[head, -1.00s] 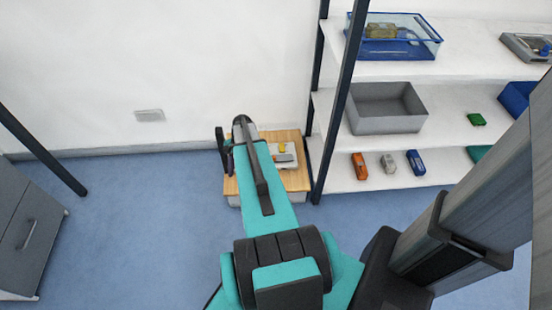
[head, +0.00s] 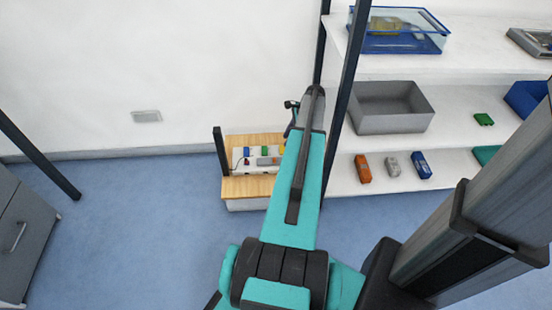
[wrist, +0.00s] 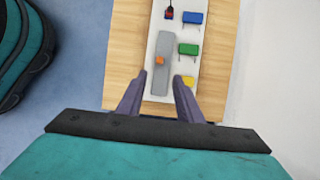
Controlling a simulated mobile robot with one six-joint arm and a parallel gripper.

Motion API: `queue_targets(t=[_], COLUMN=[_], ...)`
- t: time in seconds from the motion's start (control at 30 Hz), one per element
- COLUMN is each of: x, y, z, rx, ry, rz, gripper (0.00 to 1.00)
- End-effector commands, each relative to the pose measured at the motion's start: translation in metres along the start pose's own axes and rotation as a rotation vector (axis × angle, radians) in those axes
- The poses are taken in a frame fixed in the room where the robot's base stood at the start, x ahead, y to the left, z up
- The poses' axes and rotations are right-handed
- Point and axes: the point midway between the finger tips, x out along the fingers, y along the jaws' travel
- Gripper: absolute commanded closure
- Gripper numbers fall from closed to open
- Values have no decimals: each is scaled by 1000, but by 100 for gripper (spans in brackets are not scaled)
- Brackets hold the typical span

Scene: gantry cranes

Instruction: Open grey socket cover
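A white board (wrist: 191,68) on the wooden stand carries a long grey piece (wrist: 161,57) with a small orange block on it. Beside it are blue (wrist: 191,18), green (wrist: 187,49) and yellow (wrist: 188,82) covers, and a dark-red plug sits at the far end. In the head view, the grey piece (head: 267,161) and the blue and green covers show left of my arm. I cannot tell whether this grey piece is the socket cover. My gripper (wrist: 161,76) is open, with its fingertips apart over the near part of the grey piece. Contact is unclear.
The wooden stand (head: 243,187) has a dark post at its left, near the wall. Shelves with a grey bin (head: 390,108) and small coloured items stand to the right, behind a dark upright close to my arm. Blue floor is clear to the left.

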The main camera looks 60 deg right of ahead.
Motion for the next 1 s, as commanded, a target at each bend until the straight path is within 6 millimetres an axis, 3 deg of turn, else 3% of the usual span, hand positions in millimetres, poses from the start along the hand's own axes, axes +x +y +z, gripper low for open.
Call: queue_targets(t=[0.47,1.0], x=[7,75], y=[0,0], z=[0,0], rx=[-2,-2], ry=[0,0], rz=[1,2], gripper=[67,67])
